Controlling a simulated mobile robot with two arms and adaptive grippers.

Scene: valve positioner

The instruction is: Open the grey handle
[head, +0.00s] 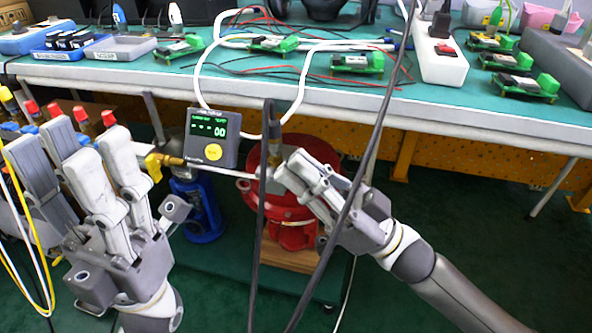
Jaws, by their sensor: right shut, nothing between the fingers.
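A thin light-grey bar (220,172), which looks like the grey handle, runs from a brass fitting (170,160) toward the top of the red round valve body (295,226). My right gripper (284,168) is shut and empty at the bar's right end, over the red body. It hides part of the top, and I cannot tell whether it touches the bar. My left gripper (82,148) is open and empty at the left, its fingers pointing up and apart, clear of the bar. A positioner box (212,138) with a green-digit display and yellow button stands just above the bar.
A blue valve (204,208) stands left of the red one. Dark cables (262,230) hang in front of the red valve. A green-topped bench (470,115) with circuit boards, trays and a power strip (438,60) spans the back. Red-capped fittings (82,115) stand behind my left gripper.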

